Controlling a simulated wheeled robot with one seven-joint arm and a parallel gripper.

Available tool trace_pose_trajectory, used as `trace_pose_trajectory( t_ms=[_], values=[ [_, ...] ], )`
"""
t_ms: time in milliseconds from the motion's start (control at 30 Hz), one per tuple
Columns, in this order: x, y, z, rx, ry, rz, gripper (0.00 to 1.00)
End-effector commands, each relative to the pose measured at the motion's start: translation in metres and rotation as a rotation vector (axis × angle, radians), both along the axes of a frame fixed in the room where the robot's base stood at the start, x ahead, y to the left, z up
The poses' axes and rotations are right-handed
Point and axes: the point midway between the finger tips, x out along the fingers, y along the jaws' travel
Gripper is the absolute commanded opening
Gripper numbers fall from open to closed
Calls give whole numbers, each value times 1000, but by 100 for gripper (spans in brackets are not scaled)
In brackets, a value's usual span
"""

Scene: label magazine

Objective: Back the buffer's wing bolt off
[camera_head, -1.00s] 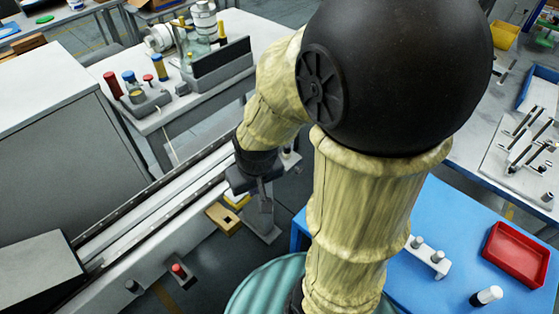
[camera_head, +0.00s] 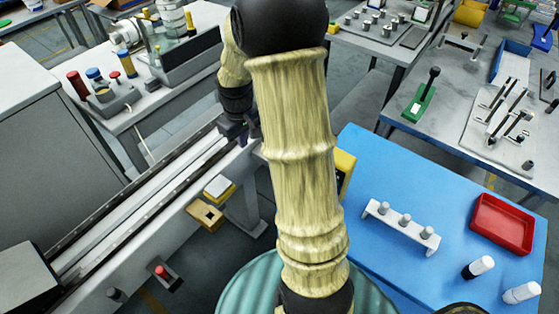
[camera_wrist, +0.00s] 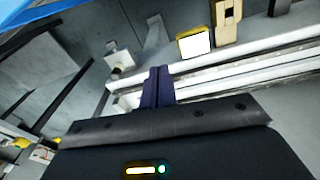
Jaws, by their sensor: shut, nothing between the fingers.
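My gripper (camera_head: 241,133) is at the far end of the long rail (camera_head: 150,195) in the head view, partly hidden by my own arm. In the wrist view its dark fingers (camera_wrist: 158,74) are together with nothing between them, and point at the rail's edge. A small pale block (camera_wrist: 120,61) stands beside the rail end, left of the fingers and apart from them. I cannot tell whether it is the buffer. I cannot make out a wing bolt in either view; it may be hidden by the gripper or too small.
A yellow-edged white panel (camera_head: 219,187) and a yellow block with a hole (camera_head: 205,215) sit along the rail's near side. A red button (camera_head: 162,271) is nearer. A blue table (camera_head: 375,175) with a red tray (camera_head: 502,224) stands right.

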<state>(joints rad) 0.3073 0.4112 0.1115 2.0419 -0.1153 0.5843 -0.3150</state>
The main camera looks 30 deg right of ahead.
Motion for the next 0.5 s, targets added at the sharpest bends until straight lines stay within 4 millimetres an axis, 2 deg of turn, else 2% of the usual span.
trace_pose_trajectory(
  t_ms=[33, 100, 300, 400, 500],
  values=[
    [15, -20, -20, 2, 17, 11, 0],
    [32, -47, -38, 4, 39, 38, 0],
    [63, -125, -93, 22, 87, 101, 0],
    [69, -154, -111, 30, 98, 121, 0],
    [71, -168, -119, 35, 105, 133, 0]
  ],
)
